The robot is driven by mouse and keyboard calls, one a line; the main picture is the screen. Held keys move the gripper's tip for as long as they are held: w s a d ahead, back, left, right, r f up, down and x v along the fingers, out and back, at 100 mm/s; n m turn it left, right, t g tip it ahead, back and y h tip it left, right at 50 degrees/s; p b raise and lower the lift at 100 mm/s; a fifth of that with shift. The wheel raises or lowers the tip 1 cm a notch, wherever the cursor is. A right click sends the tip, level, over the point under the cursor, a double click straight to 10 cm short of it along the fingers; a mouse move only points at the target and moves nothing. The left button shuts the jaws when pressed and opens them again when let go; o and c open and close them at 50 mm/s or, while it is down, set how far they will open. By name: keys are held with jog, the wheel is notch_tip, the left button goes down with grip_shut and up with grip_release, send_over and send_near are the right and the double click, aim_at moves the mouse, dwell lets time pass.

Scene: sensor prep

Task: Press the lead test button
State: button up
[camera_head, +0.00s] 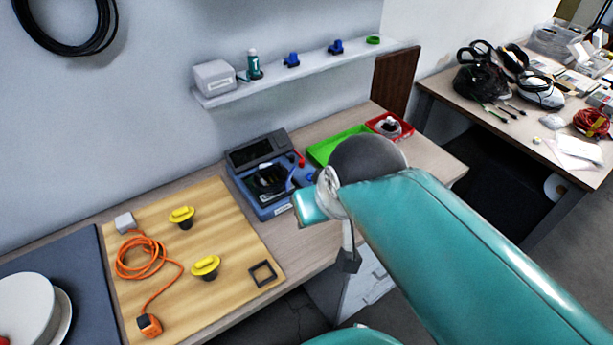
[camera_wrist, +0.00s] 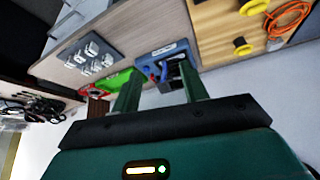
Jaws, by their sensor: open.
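A blue tester (camera_head: 290,206) with a dark tilted screen (camera_head: 258,149) stands on the bench beside the wooden board. Dark and blue leads lie on its front, and a small red part sticks up at its right. I cannot make out the lead test button for certain. The tester also shows in the wrist view (camera_wrist: 150,52), beyond my fingers and partly covered by them. My gripper (camera_wrist: 160,70) is open and empty, its two dark green fingers apart and pointing toward the bench. In the head view my teal arm hides part of the bench right of the tester.
A wooden board (camera_head: 228,213) holds an orange cable (camera_head: 142,258), two yellow-topped knobs and a black square frame. A green tray (camera_head: 335,146) and red tray (camera_head: 408,125) lie behind my arm. A grey panel with several pale blocks (camera_wrist: 92,48) shows in the wrist view. A shelf (camera_head: 305,72) runs above.

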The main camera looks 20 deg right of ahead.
dwell(0.4)
grip_shut()
dwell(1.6)
